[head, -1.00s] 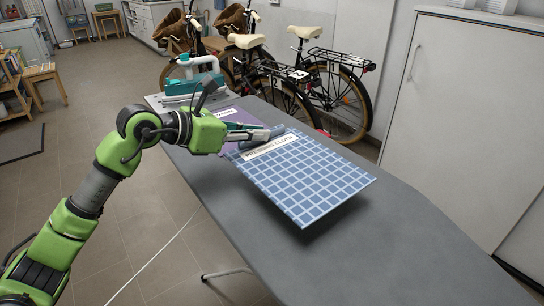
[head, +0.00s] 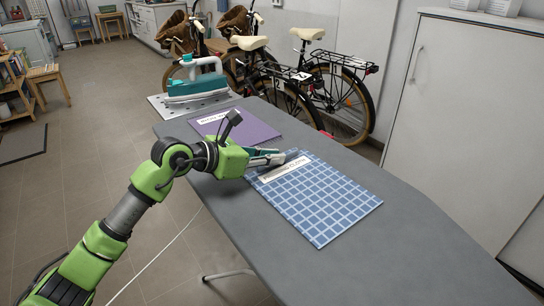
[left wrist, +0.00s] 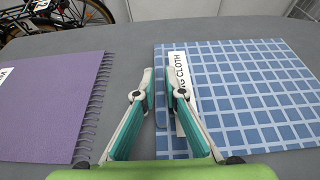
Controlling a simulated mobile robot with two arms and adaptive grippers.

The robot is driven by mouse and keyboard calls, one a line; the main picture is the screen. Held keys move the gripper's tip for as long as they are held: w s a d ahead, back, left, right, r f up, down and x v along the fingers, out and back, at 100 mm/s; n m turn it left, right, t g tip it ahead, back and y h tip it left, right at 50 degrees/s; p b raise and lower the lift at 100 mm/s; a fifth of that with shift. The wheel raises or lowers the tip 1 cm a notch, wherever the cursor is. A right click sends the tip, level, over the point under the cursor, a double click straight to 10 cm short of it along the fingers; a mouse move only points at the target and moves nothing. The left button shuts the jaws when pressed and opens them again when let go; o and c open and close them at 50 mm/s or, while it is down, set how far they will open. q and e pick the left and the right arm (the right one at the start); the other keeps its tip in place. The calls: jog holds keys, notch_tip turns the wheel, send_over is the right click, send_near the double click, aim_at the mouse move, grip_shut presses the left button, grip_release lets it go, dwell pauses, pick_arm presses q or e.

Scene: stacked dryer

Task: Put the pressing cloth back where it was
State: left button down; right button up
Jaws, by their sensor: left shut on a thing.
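The pressing cloth (head: 318,200) is a flat blue checked sheet with a white label reading "PRESSING CLOTH". It lies flat on, or very close to, the grey ironing board (head: 410,235). My left gripper (head: 280,157) is at its left edge, near the label, and is shut on it. In the left wrist view the cloth (left wrist: 250,90) fills the right side, with the fingertips (left wrist: 159,88) at its near-left edge. My right gripper is out of view.
A teal iron (head: 197,82) stands on a perforated metal rest (head: 190,104) at the board's far end. Bicycles (head: 300,85) stand behind. The board's right part is clear.

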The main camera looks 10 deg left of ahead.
pick_arm(q)
jog(key=c, duration=2.1)
grip_release()
jog(key=v, duration=1.1)
jog(key=shift+s+a+r, duration=0.3)
jog(key=shift+s+a, duration=0.05)
jog(key=shift+a, duration=0.05)
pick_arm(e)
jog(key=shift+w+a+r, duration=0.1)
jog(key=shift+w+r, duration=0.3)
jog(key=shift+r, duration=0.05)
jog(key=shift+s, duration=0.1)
